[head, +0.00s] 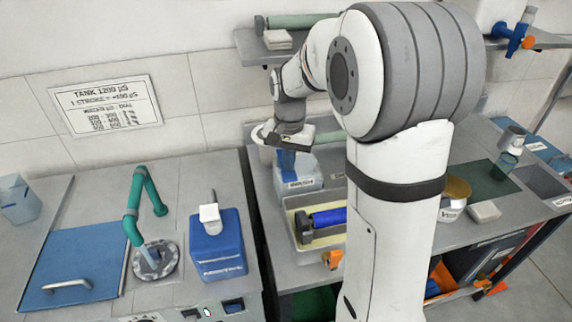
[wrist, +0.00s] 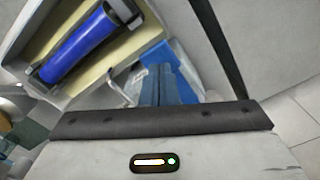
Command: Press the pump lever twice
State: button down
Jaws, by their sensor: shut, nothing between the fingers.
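The likely pump is a blue box (head: 218,245) with a white label on the left counter. A white block with a thin grey upright lever (head: 209,212) sits on its top. My gripper (head: 287,168) is to the right of and beyond this pump, well apart from it, over the right-hand bench. Its blue fingers are together with nothing between them, and show in the wrist view (wrist: 158,85). They point down over a pale blue-and-white container marked WASH (head: 298,176); I cannot tell whether they touch it. The pump lever is not recognisable in the wrist view.
A teal spout (head: 133,210) stands left of the pump, over a round drain. A blue lidded panel (head: 75,265) lies further left. A tray (head: 303,252) with a blue roller (head: 328,217) sits on the right bench. A shelf (head: 262,48) hangs above. A gap separates the two counters.

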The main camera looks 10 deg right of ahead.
aim_at(289, 174)
jog(key=shift+f, duration=0.15)
jog(key=shift+f+b, duration=1.4)
jog(key=shift+f, duration=0.45)
jog(key=shift+r, duration=0.15)
jog(key=shift+r+p, duration=1.55)
jog(key=shift+r, duration=0.35)
jog(key=shift+r+p, duration=2.2)
jog(key=shift+r, duration=0.8)
